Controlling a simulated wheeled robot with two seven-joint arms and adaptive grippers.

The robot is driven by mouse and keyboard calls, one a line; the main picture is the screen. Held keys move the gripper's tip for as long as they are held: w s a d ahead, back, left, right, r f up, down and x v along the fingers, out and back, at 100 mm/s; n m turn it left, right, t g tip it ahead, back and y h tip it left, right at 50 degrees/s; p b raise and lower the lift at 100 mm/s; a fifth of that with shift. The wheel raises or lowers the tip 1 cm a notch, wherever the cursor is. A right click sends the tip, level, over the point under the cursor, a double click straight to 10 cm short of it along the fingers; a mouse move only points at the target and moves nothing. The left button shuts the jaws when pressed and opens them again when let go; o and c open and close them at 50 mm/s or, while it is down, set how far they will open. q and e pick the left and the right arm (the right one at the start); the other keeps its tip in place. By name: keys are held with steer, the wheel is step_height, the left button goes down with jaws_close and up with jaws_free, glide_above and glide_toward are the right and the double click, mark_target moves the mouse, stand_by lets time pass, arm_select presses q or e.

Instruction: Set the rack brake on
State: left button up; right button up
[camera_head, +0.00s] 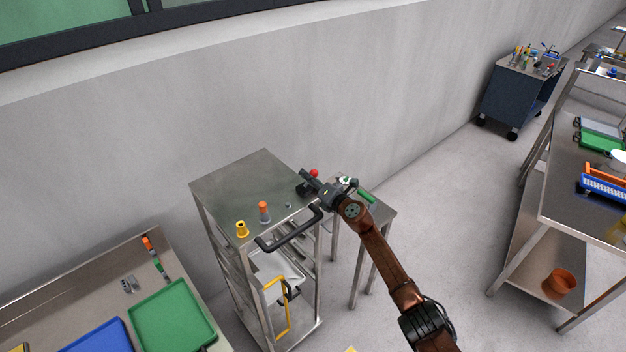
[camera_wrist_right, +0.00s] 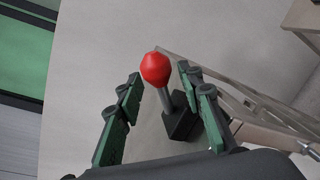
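The metal rack (camera_head: 240,178) stands by the wall. A red knob (camera_head: 314,173) shows at the far right side of its top, partly behind my right gripper (camera_head: 305,184). In the right wrist view the red knob (camera_wrist_right: 155,68) sits on a short grey stem rising tilted from a black base (camera_wrist_right: 181,124). The fingers of my right gripper (camera_wrist_right: 158,92) are open on either side of the knob and stem, with gaps showing on both sides. I cannot tell the brake's setting from the knob alone. My left gripper is not in view.
On the rack top stand an orange-capped item (camera_head: 264,211) and a yellow item (camera_head: 242,229). A black handle (camera_head: 290,232) juts from its front. A small side table (camera_head: 378,212) adjoins at right. A table with green tray (camera_head: 172,315) is at lower left.

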steer(key=shift+s+d, duration=0.15)
steer(key=shift+d, duration=0.25)
steer(key=v, duration=1.1)
steer(key=shift+s, duration=0.2)
